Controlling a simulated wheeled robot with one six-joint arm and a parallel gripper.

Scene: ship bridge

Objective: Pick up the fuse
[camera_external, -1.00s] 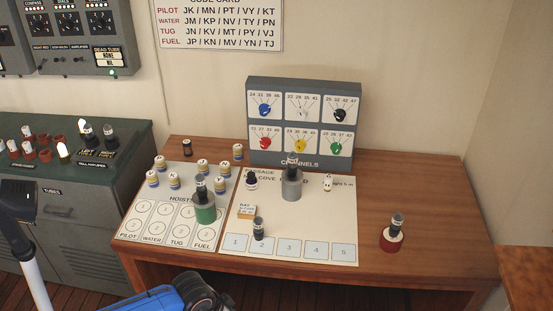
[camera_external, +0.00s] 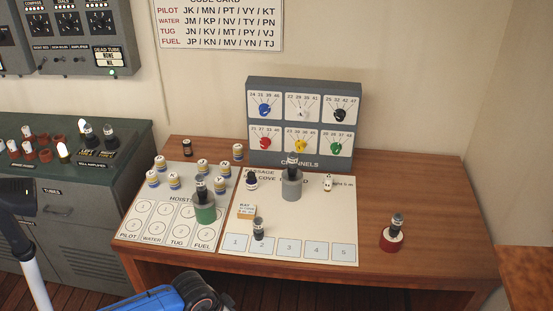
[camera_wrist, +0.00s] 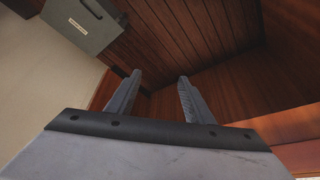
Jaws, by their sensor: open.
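No object can be told for certain as the fuse; the small pieces on the desk are too small to identify. A small white-and-brown piece (camera_external: 327,184) stands at the right of the message sheet. A small dark piece (camera_external: 187,147) stands at the desk's back left. My gripper (camera_wrist: 159,78) is open and empty in the wrist view, with two grey fingers apart over brown wood planks. It does not show in the external view, where only parts of my arm appear at lower left and bottom.
Several tubes stand on the green cabinet (camera_external: 120,145). The desk's right side is mostly clear.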

